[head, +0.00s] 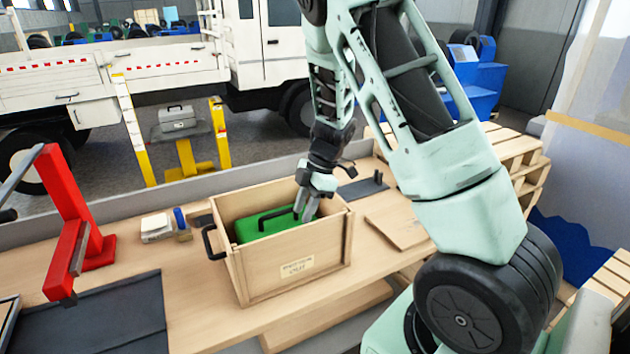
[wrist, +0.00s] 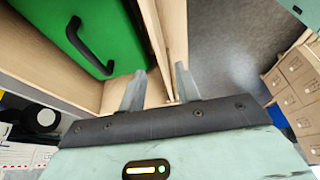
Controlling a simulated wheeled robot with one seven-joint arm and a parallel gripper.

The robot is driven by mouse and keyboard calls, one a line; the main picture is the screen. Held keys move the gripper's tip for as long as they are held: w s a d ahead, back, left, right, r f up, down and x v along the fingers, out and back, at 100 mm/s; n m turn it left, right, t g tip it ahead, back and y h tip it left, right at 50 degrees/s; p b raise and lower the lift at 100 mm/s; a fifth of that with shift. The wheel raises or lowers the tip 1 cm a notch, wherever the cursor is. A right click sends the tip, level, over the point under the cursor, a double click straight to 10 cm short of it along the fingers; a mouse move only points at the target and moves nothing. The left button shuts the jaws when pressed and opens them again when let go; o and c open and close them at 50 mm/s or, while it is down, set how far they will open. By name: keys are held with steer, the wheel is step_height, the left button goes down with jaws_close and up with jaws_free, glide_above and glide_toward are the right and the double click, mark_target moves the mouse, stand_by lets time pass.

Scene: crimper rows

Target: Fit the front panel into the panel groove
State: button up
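The wooden crate (head: 325,258) stands on the workbench with a green case (head: 262,224) inside. A panel with a printed label (head: 297,267) stands upright as its near side; I cannot tell whether this is the front panel or how it sits in its groove. My gripper (head: 306,214) is over the crate's right part, pointing down. In the wrist view, its two fingers (wrist: 161,82) are apart, with a thin wooden wall edge (wrist: 172,40) running between them. The green case (wrist: 75,30) with its black handle lies left of the fingers. Contact with the wood is unclear.
A flat wooden board (head: 398,232) lies on the bench right of the crate. Small items (head: 160,226) and a red stand (head: 75,225) are to the left. A dark mat (head: 110,315) covers the near left bench. Pallets (head: 515,155) stand at the right.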

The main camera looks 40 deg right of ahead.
steer(key=v, duration=0.8)
steer(key=shift+r, duration=0.15)
